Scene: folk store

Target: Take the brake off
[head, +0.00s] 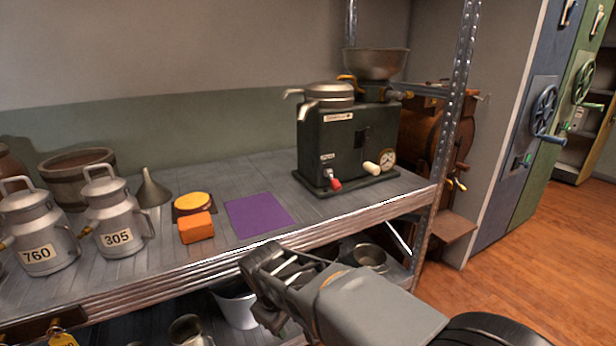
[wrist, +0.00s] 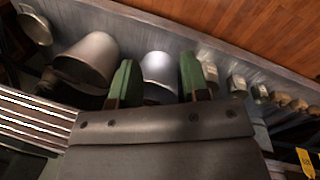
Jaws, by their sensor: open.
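A dark green machine (head: 322,150) with a metal bowl on top stands at the right end of the grey shelf. A short lever with a red tip (head: 335,184) sticks out low on its front. Right of it are a cream knob (head: 371,168) and a round dial (head: 388,157). Which part is the brake I cannot tell; the small label is unreadable. My gripper (head: 273,318) is in front of the shelf's front edge, below and left of the machine, apart from it. In the wrist view, its green fingers (wrist: 157,80) are apart and empty, above metal buckets.
Milk cans (head: 116,222), a funnel (head: 152,190), an orange block (head: 197,228) and a purple mat (head: 258,214) occupy the shelf. A perforated post (head: 450,110) rises right of the machine. Buckets (head: 236,308) stand below. Floor (head: 530,230) is clear at right.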

